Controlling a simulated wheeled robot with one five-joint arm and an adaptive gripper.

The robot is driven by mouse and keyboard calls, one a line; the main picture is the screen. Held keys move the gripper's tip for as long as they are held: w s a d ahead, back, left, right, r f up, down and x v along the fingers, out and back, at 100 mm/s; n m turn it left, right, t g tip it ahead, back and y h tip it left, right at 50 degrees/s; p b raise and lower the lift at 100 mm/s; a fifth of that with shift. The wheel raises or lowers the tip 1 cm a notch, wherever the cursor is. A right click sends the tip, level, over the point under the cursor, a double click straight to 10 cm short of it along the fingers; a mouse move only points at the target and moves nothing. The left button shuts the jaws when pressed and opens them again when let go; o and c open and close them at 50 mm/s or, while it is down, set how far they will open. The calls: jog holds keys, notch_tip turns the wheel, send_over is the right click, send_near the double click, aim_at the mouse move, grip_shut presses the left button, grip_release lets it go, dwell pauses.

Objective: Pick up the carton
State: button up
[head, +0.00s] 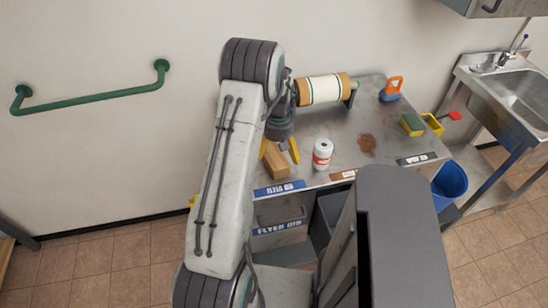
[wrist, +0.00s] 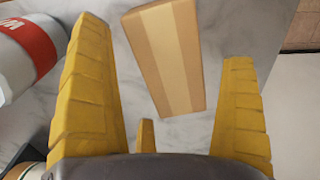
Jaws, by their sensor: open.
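The carton (head: 276,162) is a small brown box lying near the front left of the steel worktop (head: 335,125). In the wrist view the carton (wrist: 165,55) shows a paler tape-like strip along its length and sits slightly tilted ahead of my gripper. My gripper (wrist: 165,42) is open, with one yellow finger to each side of the carton in the picture and gaps on both sides. In the head view the yellow fingers of my gripper (head: 280,147) show just behind the carton, partly hidden by my arm. I cannot tell how high the fingertips are above the worktop.
A sink (head: 515,98) stands right.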

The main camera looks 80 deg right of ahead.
jog(key=shift+f, duration=1.1)
jog(key=c, duration=1.1)
jog(key=shift+r, duration=0.15)
